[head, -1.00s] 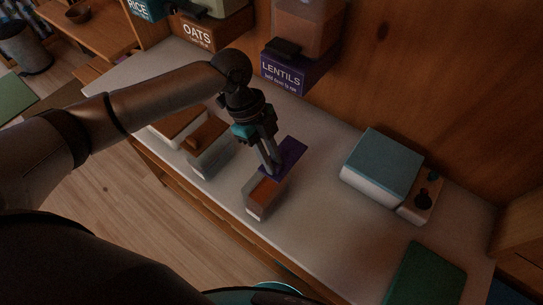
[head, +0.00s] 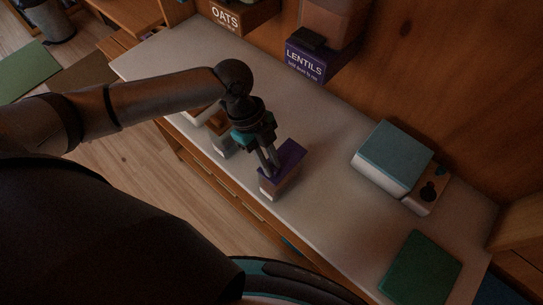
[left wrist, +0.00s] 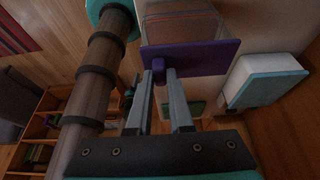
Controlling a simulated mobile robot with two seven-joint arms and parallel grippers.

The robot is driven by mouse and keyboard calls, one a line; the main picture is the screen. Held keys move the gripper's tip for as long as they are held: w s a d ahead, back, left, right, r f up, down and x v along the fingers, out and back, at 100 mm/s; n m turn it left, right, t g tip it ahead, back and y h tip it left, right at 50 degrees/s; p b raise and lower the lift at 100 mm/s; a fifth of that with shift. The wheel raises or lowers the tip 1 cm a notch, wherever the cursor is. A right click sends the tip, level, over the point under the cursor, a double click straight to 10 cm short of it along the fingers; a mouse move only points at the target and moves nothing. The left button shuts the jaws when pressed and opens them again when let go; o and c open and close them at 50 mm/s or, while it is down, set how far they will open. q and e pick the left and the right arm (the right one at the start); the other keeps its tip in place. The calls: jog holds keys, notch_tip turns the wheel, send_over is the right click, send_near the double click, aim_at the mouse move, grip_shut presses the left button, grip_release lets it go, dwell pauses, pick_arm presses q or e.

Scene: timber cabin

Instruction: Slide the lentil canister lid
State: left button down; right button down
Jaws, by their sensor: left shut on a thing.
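The lentil canister (head: 268,190) stands on the pale counter near its front edge. The gripper partly hides the lid in the head view. My right gripper is not in view.
Another canister (head: 221,142) stands to the left, partly behind my arm. A LENTILS dispenser (head: 308,62) and an OATS dispenser (head: 226,18) hang on the wall. A teal-topped white box (head: 394,155) and a green board (head: 420,268) are to the right. The counter between is clear.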

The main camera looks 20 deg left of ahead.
pick_arm(q)
jog(key=c, duration=0.8)
grip_release()
jog(key=shift+w+r, duration=0.1)
jog(key=v, duration=1.5)
